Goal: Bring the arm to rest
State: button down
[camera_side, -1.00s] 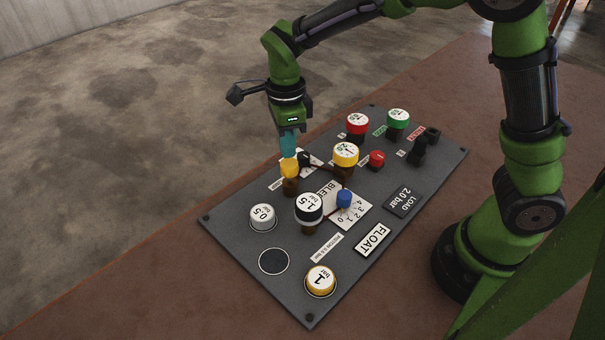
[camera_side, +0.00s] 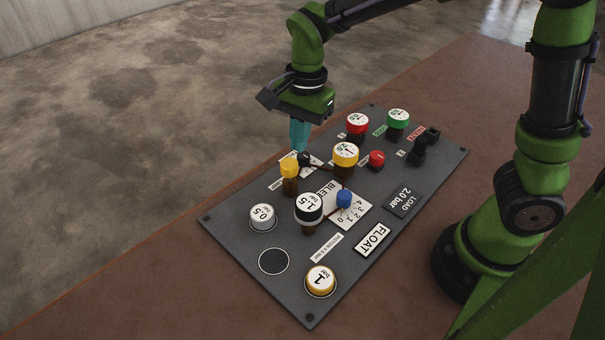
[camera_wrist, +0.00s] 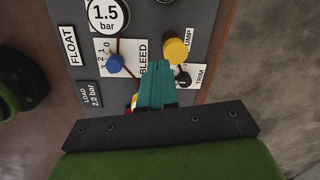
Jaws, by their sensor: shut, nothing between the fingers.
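My gripper (camera_side: 300,137) has teal fingers pressed together with nothing between them. In the side view it points down over the far-left edge of the dark grey panel (camera_side: 236,232), just behind the yellow knob (camera_side: 289,168) and close to a small black knob (camera_side: 304,159). In the wrist view the teal fingers (camera_wrist: 155,88) lie in front of the panel, between the BLEED label and the small black knob (camera_wrist: 182,77). They hide part of a yellow-topped knob below. Whether the fingertips touch the panel I cannot tell.
The panel carries a 1.5 bar weight (camera_side: 309,207), a 0.5 weight (camera_side: 263,216), a yellow-rimmed 1 bar weight (camera_side: 320,280), a blue knob (camera_side: 344,198), and red (camera_side: 357,124) and green (camera_side: 398,119) gauges.

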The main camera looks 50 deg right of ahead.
jog(key=s+d+r+n+t, duration=0.3)
jog(key=s+r+n, duration=0.1)
jog(key=s+n, duration=0.1)
jog(key=s+d+r+n+t+y, duration=0.1)
jog(key=s+d+r+n+t, duration=0.2)
jog(key=s+n, duration=0.3)
jog(key=shift+s+d+r, duration=0.4)
jog(key=shift+s+r, duration=0.25)
jog(key=shift+s, duration=0.35)
